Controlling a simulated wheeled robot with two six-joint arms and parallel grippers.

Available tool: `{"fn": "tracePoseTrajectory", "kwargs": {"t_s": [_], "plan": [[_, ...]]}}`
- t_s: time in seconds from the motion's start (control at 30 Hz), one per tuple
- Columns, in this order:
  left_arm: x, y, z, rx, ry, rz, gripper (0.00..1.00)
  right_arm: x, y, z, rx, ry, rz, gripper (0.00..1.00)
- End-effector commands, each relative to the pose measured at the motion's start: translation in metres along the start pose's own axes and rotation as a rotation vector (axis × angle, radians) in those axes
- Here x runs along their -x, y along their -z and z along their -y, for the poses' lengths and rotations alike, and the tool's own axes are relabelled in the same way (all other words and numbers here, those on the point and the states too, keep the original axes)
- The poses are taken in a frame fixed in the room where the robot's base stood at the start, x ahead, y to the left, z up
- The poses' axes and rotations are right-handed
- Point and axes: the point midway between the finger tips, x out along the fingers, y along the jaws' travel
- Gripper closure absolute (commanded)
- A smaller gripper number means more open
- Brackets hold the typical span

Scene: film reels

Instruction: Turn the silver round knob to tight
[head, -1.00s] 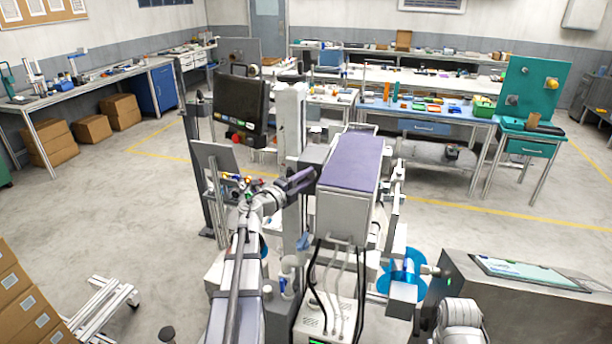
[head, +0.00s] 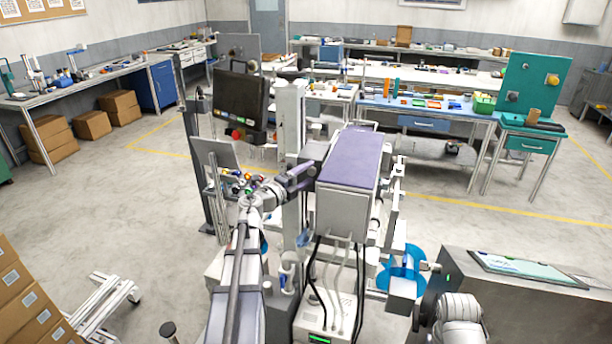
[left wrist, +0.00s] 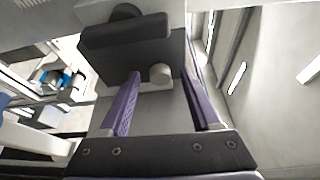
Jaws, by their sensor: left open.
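The silver round knob (left wrist: 160,73) shows in the left wrist view as a small pale cylinder on a dark grey block (left wrist: 135,55). My left gripper (left wrist: 162,80) has its two purple fingers spread, with the knob between them near the fingertips. A gap shows on each side of the knob; I cannot tell how deep the fingers reach around it. In the head view my left gripper (head: 302,174) is up against the machine column, and the knob is hidden there. My right gripper is not in view.
A black bar-shaped part (left wrist: 125,32) sticks out beside the knob. In the head view, a machine head with a purple top (head: 350,158) stands just right of my gripper. A dark monitor (head: 240,98) and a grey panel (head: 217,158) stand to the left.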

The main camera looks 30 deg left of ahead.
Motion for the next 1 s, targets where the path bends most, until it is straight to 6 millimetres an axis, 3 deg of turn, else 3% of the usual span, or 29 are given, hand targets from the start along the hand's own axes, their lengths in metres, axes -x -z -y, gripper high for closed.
{"fn": "tracePoseTrajectory", "kwargs": {"t_s": [0.23,0.5,0.7,1.0], "plan": [[0.007,0.000,0.000,0.000,0.000,0.001,0.36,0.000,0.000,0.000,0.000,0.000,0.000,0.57],[0.052,0.001,0.000,0.000,0.000,0.003,0.36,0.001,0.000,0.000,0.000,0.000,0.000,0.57],[0.073,0.001,0.000,0.000,0.000,0.001,0.36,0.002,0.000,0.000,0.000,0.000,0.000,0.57],[0.078,0.000,0.000,0.000,0.000,0.000,0.36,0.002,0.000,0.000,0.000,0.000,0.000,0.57]]}}
